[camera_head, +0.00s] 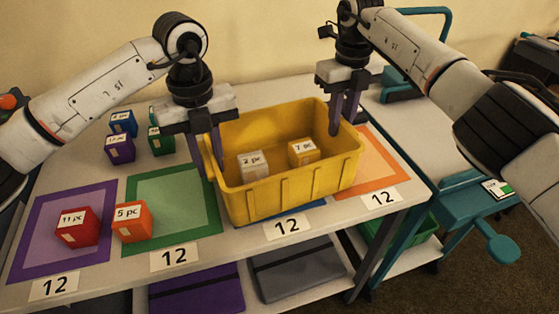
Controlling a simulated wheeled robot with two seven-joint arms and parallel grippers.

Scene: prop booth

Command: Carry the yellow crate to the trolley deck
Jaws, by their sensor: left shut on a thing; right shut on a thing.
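The yellow crate (290,192) is at the middle of the table, over a blue-edged mat. I cannot tell whether it rests on the table or is slightly raised. It holds a white block (253,166) and a yellow-orange block (303,152). My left gripper (211,158) is shut on the crate's left wall. My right gripper (343,112) is shut on its right wall near the back. A teal trolley (462,207) stands right of the table, partly hidden by my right arm; its deck is hard to make out.
The table (100,178) bears a purple-edged mat (28,225) with a red block (77,227), a green-edged mat (204,212) with an orange block (132,221), and an orange mat (378,178). Several blocks (120,149) stand at the back left. Folded items lie on the lower shelf.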

